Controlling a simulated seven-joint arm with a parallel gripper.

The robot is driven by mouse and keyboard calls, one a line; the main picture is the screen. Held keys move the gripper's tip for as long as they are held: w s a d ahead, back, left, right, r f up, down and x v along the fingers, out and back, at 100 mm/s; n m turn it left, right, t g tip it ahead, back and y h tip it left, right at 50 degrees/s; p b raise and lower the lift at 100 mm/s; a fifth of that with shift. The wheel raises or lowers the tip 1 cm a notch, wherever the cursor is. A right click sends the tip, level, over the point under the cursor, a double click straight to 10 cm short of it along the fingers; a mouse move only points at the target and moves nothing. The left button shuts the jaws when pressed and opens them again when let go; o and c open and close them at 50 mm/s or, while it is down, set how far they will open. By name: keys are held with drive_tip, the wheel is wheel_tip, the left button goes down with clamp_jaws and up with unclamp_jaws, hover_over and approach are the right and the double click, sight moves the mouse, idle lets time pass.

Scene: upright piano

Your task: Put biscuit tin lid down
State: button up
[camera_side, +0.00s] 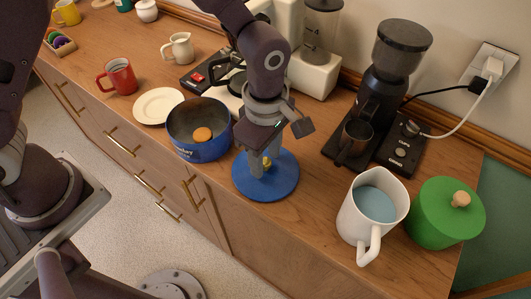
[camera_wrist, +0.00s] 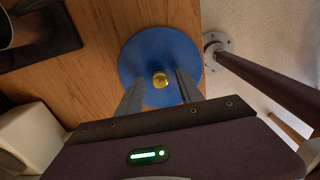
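The blue round biscuit tin lid (camera_side: 282,184) with a small gold knob lies flat on the wooden counter, right of the open blue tin (camera_side: 205,152). A round biscuit (camera_side: 202,134) shows inside the tin. My gripper (camera_side: 263,165) points down over the lid. In the wrist view the lid (camera_wrist: 140,54) is below, and its gold knob (camera_wrist: 160,80) sits between the two fingers of my gripper (camera_wrist: 158,84). Gaps show on both sides of the knob, so the gripper looks open and apart from it.
A white jug (camera_side: 352,219) and a green canister (camera_side: 441,222) stand to the right. A coffee grinder (camera_side: 391,75) stands behind right. A white plate (camera_side: 158,105) and a red mug (camera_side: 121,77) are left. The counter's front edge (camera_side: 236,194) is close to the lid.

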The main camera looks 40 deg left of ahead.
sight(266, 161)
drive_tip(key=shift+r, duration=0.15)
wheel_tip(266, 161, up, 12)
drive_tip(key=shift+r, duration=0.15)
drive_tip(key=s+a+r+m+t+h, duration=0.1)
drive_tip(key=s+a+r+m+t, duration=0.1)
drive_tip(key=s+a+r+m, duration=0.4)
drive_tip(key=s+a+r+m+t, duration=0.1)
drive_tip(key=a+r+m, duration=0.25)
drive_tip(key=a, duration=0.35)
drive_tip(key=s+a+m+t+y, duration=0.1)
drive_tip(key=s+a+m+t, duration=0.1)
drive_tip(key=s+a+m, duration=0.4)
drive_tip(key=s+m, duration=0.2)
drive_tip(key=s, duration=0.1)
drive_tip(key=shift+s+a+t, duration=0.2)
drive_tip(key=shift+t, duration=0.1)
